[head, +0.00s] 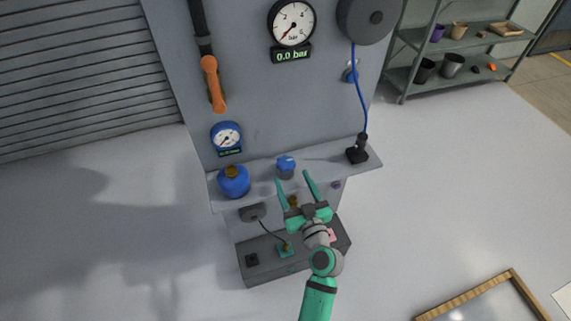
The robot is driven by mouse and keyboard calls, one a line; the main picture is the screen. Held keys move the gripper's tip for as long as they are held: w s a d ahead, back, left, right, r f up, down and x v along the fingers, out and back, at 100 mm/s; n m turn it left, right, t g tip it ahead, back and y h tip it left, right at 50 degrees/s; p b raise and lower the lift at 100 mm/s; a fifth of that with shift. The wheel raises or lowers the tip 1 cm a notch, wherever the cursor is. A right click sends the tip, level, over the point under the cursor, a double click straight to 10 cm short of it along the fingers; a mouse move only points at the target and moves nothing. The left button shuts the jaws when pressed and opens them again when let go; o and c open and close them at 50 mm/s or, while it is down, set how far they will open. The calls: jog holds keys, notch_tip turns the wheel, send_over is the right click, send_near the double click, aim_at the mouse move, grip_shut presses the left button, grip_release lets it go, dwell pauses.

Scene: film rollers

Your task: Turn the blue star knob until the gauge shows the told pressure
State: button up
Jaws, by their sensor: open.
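A small blue knob-like piece (286,163) stands on the grey shelf of the upright panel; its star shape is too small to make out. Another small blue fitting (349,74) is on the panel beside the blue hose. The large round gauge (292,22) has a white face, a red needle and a green display reading 0.0 bar. A smaller blue-rimmed gauge (226,135) hangs lower left; its display is unreadable. My green gripper (292,177) is open and empty, its fingers pointing up the picture, just below the blue piece on the shelf. Contact cannot be told.
A blue canister (235,184) with a brass top and a black stand (357,152) are on the shelf (322,158). An orange handle (211,80) hangs on the panel. A dark box (262,273) lies below. Shelving (422,76) is at upper right.

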aim_at(285, 164)
jog(key=x, duration=0.7)
jog(key=shift+w+a+f, duration=0.1)
jog(key=shift+w, duration=0.25)
jog(key=c, duration=1.1)
